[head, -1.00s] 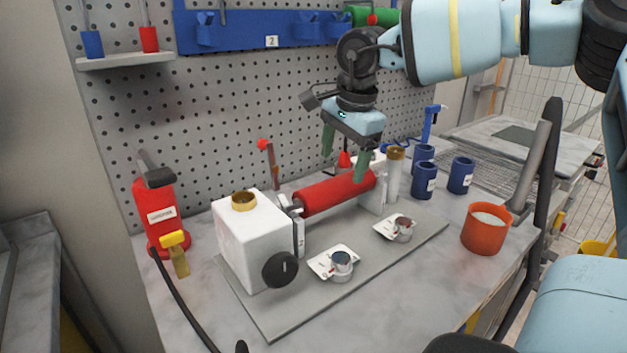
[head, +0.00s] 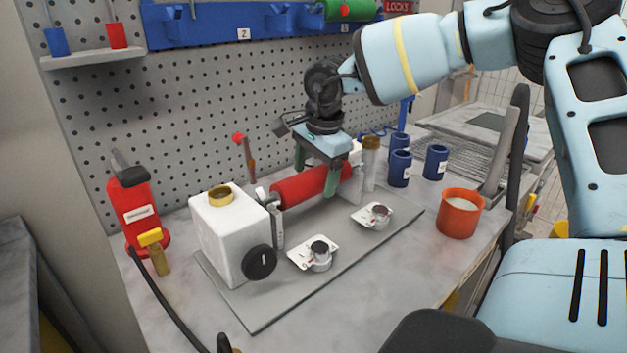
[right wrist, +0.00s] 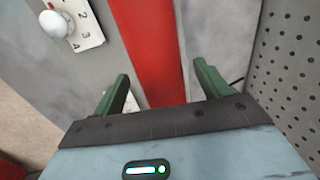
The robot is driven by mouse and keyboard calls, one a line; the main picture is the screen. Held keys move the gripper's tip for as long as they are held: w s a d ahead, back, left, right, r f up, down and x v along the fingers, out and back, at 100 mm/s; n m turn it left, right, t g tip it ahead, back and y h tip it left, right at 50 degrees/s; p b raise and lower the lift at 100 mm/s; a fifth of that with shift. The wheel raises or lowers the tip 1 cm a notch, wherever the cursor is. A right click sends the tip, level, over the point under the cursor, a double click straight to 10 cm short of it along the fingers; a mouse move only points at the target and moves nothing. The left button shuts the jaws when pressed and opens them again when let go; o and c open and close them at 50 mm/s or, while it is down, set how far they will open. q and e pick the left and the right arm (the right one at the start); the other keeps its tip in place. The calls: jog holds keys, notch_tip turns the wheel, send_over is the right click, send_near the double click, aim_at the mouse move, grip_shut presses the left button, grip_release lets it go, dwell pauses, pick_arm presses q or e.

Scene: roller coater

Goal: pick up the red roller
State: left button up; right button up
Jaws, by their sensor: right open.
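The red roller (head: 303,187) lies horizontally in the white roller machine, between the white box housing (head: 228,243) and a white support at its right end. My right gripper (head: 316,180) is above the roller, pointing down, with its two green fingers on either side of it near the right part. In the right wrist view the red roller (right wrist: 152,50) runs between the open fingers (right wrist: 160,90), with a gap to each finger. I cannot tell how far the fingertips reach down beside it. My left gripper is not in view.
Two round dials (head: 320,254) on white plates sit on the grey base plate (head: 262,310) in front. An orange cup (head: 459,213) and several blue cups (head: 436,162) stand to the right. A red bottle (head: 138,212) stands left. The pegboard (head: 200,130) rises close behind.

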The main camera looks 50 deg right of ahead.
aim_at(314, 170)
jog(key=shift+w+f, duration=0.1)
jog(key=shift+f, duration=0.55)
jog(key=shift+c, duration=0.4)
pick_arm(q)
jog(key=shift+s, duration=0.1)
pick_arm(e)
jog(key=c, duration=0.9)
notch_tip(314, 170, up, 10)
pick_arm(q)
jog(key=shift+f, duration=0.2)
pick_arm(e)
jog(key=shift+r, duration=0.1)
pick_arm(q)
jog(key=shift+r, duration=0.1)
pick_arm(e)
jog(key=shift+r, duration=0.1)
